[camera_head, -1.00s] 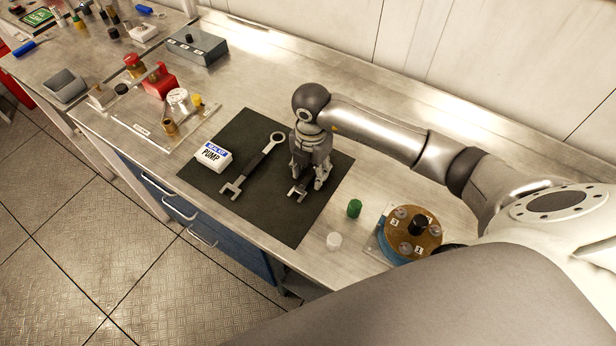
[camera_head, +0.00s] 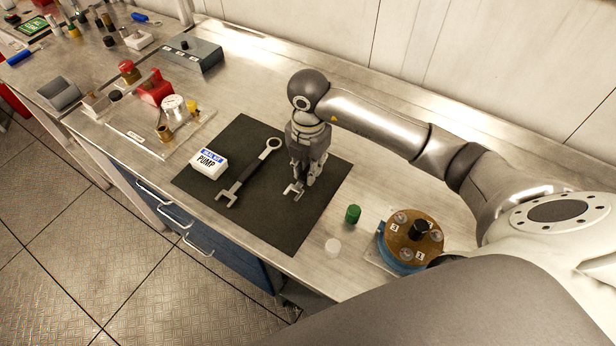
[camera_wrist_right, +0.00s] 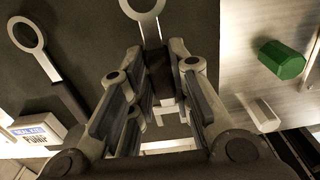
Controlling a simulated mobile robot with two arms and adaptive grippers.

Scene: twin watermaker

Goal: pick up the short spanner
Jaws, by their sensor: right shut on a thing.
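The short spanner (camera_head: 293,192) is grey with a dark handle. Its open-jaw end shows under my right gripper (camera_head: 307,176) in the head view, over the dark mat (camera_head: 262,222). In the right wrist view its ring end (camera_wrist_right: 143,8) is at the top, and the fingers of my right gripper (camera_wrist_right: 160,92) are closed on its dark handle. The rest of the handle is hidden by the fingers. The spanner appears a little above the mat. A longer spanner (camera_head: 246,173) lies on the mat to the left. My left gripper is out of view.
A white pump box (camera_head: 209,163) sits on the mat's left part. A green cap (camera_head: 353,214), a white cap (camera_head: 333,246) and a round brown-topped device (camera_head: 400,244) stand right of the mat. A plate with fittings (camera_head: 150,130) is at left.

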